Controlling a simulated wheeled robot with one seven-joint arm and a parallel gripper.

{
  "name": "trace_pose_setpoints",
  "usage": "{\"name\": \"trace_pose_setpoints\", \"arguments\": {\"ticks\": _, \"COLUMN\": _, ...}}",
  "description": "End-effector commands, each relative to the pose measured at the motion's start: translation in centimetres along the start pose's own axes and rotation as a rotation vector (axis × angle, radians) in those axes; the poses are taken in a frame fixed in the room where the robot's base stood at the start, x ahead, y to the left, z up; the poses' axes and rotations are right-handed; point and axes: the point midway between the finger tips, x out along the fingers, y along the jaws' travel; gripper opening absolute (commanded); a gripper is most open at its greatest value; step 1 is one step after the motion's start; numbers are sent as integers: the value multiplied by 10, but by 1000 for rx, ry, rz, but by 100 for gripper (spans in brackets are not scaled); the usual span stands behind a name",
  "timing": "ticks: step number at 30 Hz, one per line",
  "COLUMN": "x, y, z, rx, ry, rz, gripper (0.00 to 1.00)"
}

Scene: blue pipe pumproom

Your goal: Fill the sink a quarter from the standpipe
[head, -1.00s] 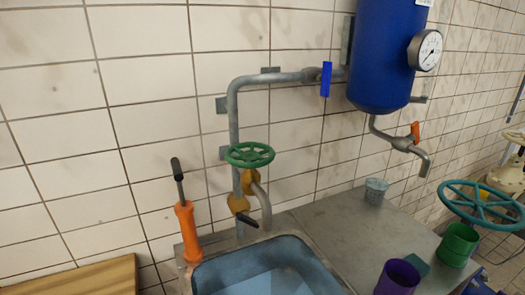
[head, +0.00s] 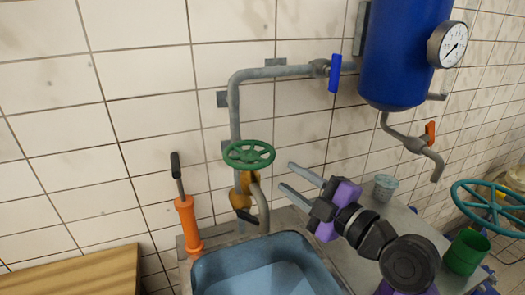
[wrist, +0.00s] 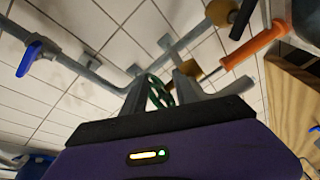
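The standpipe (head: 234,120) is a grey pipe on the tiled wall with a green handwheel (head: 249,154), a brass valve body and a black lever (head: 246,216) below. Its curved spout (head: 263,205) hangs over the blue sink (head: 205,270); no stream shows from it. Pale blue shows inside the sink; I cannot tell its water level. A blue lever (head: 335,73) stands crosswise on the upper horizontal pipe. My gripper (head: 285,176) is open and empty, its fingers pointing left toward the handwheel, apart from it. In the wrist view, the wheel (wrist: 160,92) shows between the fingers.
A blue tank (head: 405,50) with a gauge and an orange-levered outlet (head: 430,134) is at right. A grey cup (head: 385,187) and green cup (head: 466,252) stand right, near a teal wheel (head: 490,207).

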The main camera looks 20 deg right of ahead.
Motion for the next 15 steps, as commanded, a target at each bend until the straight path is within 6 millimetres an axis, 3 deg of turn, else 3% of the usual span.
{"name": "trace_pose_setpoints", "arguments": {"ticks": 1, "x": 5, "y": 16, "z": -4, "rx": -100, "ry": 29, "rz": -24, "gripper": 35}}
{"name": "trace_pose_setpoints", "arguments": {"ticks": 6, "x": 10, "y": 35, "z": -16, "rx": -392, "ry": 124, "rz": -118, "gripper": 35}}
{"name": "trace_pose_setpoints", "arguments": {"ticks": 15, "x": 12, "y": 42, "z": -24, "rx": -631, "ry": 207, "rz": -192, "gripper": 35}}
